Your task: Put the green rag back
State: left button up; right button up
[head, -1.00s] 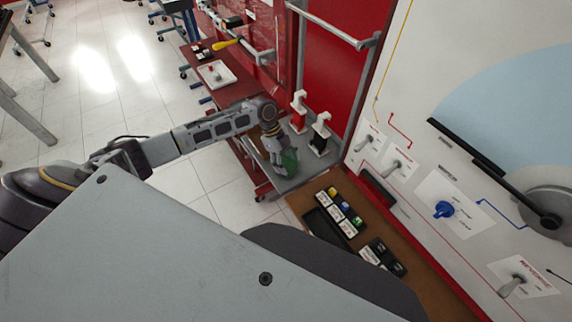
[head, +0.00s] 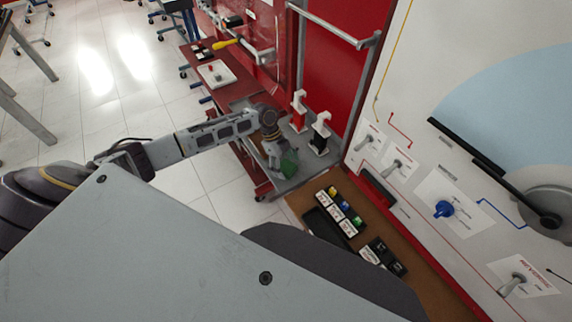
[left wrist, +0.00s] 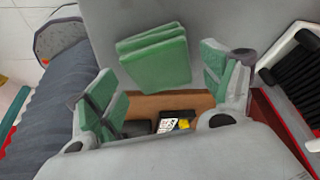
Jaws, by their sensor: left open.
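The green rag (left wrist: 155,55) is a folded, layered pad lying on a plain grey surface in the left wrist view. My left gripper (left wrist: 160,72) is open, with green inner faces on both fingers. The rag shows in the gap between the fingertips, and I cannot tell whether it touches them. In the head view my left gripper (head: 282,163) is low over the grey shelf (head: 290,184), partly hiding a green patch (head: 289,161). I cannot tell there whether that patch is rag or finger pad. My right gripper is not in view.
A white-and-red bottle-like item (head: 298,112) and a white-and-black one (head: 320,134) stand behind the gripper by the red panel. A brown board (head: 302,204) with small labelled dark boxes (head: 338,212) lies nearer. The white control panel (head: 450,170) bounds the right side.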

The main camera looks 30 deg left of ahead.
pick_arm(q)
jog(key=v, duration=1.2)
jog(key=shift+b, duration=0.35)
jog(key=shift+r, duration=0.1)
jog(key=shift+s, duration=0.1)
dwell(0.7)
